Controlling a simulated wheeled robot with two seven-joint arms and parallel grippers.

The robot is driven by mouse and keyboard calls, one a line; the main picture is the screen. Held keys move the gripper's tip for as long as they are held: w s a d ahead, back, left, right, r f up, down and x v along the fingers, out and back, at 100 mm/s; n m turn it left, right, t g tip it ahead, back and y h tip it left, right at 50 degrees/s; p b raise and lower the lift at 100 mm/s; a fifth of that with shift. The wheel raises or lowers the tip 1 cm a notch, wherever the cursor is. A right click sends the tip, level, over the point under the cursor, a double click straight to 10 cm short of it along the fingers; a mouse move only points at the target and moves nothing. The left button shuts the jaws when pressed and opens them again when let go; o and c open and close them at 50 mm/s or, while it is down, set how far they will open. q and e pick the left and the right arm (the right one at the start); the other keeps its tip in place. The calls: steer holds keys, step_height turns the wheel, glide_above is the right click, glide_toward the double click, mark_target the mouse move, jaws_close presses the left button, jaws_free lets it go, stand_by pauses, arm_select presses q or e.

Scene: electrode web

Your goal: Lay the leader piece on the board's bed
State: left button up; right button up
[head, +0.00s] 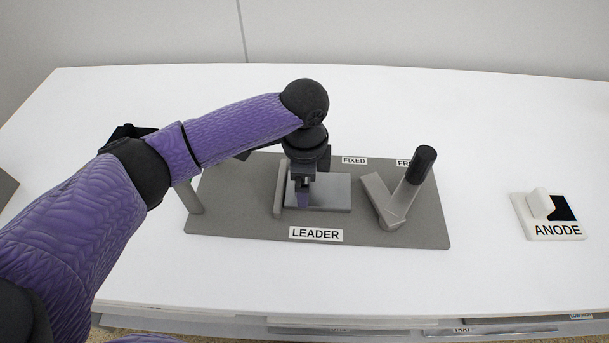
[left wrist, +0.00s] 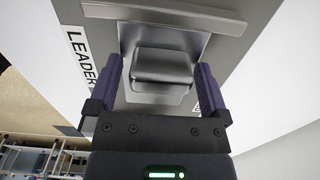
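The board (head: 235,215) is a grey plate on the white table, with a LEADER label on its near edge. Its bed (head: 335,190) is a lighter grey plate with a raised rail (head: 280,188) along its left side. My left gripper (head: 303,195) points down over the bed. In the left wrist view the left gripper (left wrist: 161,85) has its fingers apart. A smooth grey slab (left wrist: 163,66), possibly the leader piece, shows between them over the bed, with a gap on the left finger's side. I cannot tell its exact height. My right gripper is out of view.
A tilted lever with a black grip (head: 421,165) stands at the board's right, by the FIXED and FREE labels. A grey post (head: 189,198) stands at its left end. The ANODE holder (head: 545,218) is farther right. The table between is clear.

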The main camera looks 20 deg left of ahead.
arm_select(q)
steer(key=shift+r, duration=0.2)
step_height(320, 180, up, 12)
steer(key=p, duration=0.5)
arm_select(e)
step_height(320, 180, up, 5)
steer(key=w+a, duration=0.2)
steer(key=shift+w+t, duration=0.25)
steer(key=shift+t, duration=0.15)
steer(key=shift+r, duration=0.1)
arm_select(q)
steer(key=shift+f, duration=0.1)
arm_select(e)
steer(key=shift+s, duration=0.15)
